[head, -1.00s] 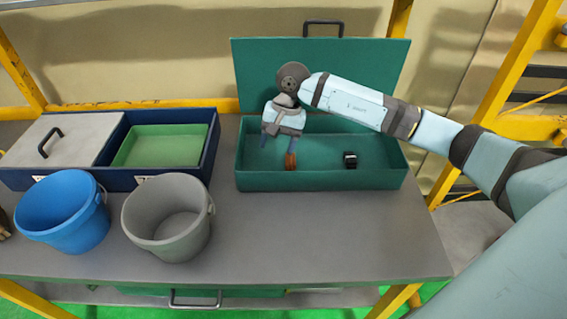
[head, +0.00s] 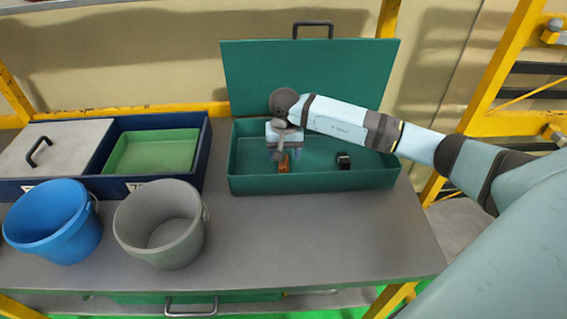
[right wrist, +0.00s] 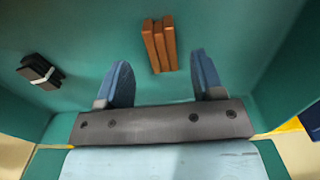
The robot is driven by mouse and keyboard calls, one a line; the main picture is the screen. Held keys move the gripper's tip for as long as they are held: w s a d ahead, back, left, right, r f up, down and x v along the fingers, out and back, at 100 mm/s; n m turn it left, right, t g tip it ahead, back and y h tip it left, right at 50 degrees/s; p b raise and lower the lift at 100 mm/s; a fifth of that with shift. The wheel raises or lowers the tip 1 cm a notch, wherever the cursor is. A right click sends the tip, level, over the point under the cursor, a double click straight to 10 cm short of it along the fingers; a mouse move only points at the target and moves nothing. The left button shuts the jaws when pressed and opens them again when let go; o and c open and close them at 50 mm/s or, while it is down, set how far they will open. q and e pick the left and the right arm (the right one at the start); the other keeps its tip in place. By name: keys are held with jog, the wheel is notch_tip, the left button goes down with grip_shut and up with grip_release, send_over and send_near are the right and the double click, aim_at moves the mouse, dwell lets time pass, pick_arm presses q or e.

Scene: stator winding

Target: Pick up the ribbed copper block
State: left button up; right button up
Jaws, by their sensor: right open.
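The ribbed copper block (right wrist: 159,44) lies on the floor of the green toolbox (head: 310,183). In the head view the block (head: 284,166) shows partly below my right gripper (head: 283,153). In the right wrist view my right gripper (right wrist: 156,80) is open, with two blue fingers apart and nothing between them. The block is ahead of the fingertips, roughly centred between them, and apart from them. My left gripper is not in view.
A small black object (head: 343,160) lies in the toolbox right of the block; it also shows in the right wrist view (right wrist: 40,71). The toolbox lid (head: 350,75) stands open behind. A grey bucket (head: 160,240), a blue bucket (head: 52,240) and a green tray (head: 150,152) are to the left.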

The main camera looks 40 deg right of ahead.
aim_at(284, 161)
notch_tip(284, 161, down, 3)
jog(key=shift+a+f, duration=0.1)
jog(key=shift+c, duration=0.4)
grip_shut()
